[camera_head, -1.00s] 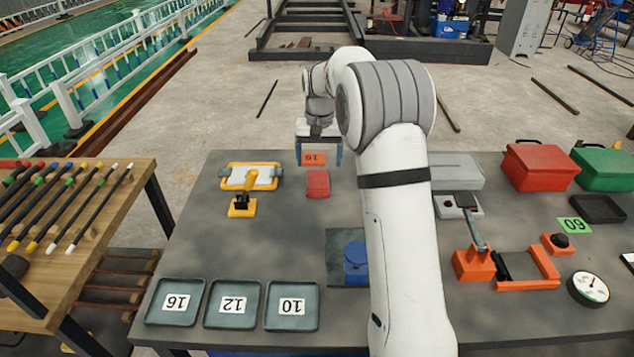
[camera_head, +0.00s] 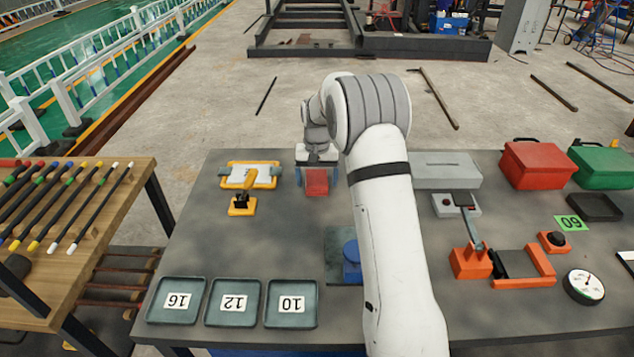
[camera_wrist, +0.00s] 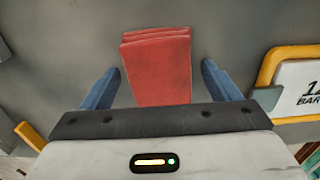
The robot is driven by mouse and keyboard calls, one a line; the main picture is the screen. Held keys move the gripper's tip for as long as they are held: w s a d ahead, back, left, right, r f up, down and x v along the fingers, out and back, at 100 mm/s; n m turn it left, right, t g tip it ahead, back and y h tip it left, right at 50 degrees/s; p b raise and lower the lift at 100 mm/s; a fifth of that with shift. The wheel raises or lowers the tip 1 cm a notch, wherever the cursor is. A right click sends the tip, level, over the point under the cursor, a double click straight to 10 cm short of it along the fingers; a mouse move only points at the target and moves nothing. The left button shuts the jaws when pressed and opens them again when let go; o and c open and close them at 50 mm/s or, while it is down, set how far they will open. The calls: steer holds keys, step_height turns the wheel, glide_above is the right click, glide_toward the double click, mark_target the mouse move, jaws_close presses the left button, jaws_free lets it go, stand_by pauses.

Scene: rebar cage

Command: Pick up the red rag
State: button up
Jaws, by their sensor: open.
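The red rag (camera_head: 317,183) lies folded on the grey table, toward its far edge. In the wrist view the rag (camera_wrist: 158,68) shows stacked folds along one end and lies between the two blue fingers. My gripper (camera_head: 317,178) is low at the rag, with a finger on either side of it. In the wrist view my gripper (camera_wrist: 160,82) is open, with a gap between each finger and the rag. The near end of the rag is hidden behind the gripper body there.
A yellow-framed clipboard (camera_head: 265,181) lies just left of the rag; its frame also shows in the wrist view (camera_wrist: 266,68). Numbered trays (camera_head: 233,321), a blue object (camera_head: 351,262), a grey case (camera_head: 447,160) and a red box (camera_head: 540,164) are on the table (camera_head: 215,256).

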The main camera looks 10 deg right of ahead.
steer(key=shift+c, duration=0.4)
steer(key=c, duration=1)
steer(key=shift+r, duration=0.1)
